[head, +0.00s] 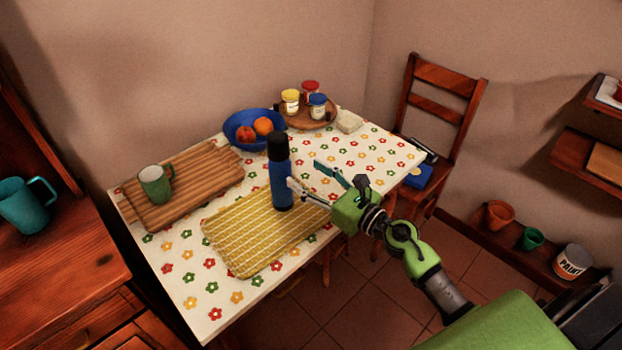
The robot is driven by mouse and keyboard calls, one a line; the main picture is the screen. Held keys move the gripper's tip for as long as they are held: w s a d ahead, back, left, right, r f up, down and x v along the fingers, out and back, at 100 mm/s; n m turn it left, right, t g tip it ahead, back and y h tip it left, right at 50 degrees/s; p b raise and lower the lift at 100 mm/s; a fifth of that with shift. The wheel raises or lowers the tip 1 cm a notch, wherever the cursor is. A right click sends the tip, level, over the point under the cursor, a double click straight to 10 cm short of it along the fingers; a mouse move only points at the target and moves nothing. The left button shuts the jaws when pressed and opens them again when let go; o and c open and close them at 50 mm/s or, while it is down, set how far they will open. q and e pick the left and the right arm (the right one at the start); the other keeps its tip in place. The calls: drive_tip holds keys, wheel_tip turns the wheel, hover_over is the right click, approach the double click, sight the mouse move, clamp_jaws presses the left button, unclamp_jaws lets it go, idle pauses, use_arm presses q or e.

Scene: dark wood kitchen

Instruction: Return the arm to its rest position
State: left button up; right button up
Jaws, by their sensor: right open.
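My right gripper (304,174) reaches in from the lower right on a green and black arm and hangs over the flowered table (185,290). Its two fingers are spread apart and point left, with nothing between them. A blue bottle with a black cap (281,185) stands upright at the back edge of the yellow woven mat (235,245), just left of the fingers. The nearer fingertip appears beside the bottle; I cannot tell whether it touches. My left gripper is not in view.
A green mug (154,187) stands on a striped wooden board (208,180). A blue fruit bowl (237,131) and a round tray with jars (290,118) are at the back. A chair (440,90) and low shelf with pots (475,228) stand right. The table's front left is clear.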

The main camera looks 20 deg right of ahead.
drive_tip(key=shift+s+d, duration=0.1)
drive_tip(key=shift+s, duration=0.1)
drive_tip(key=shift+r, duration=0.1)
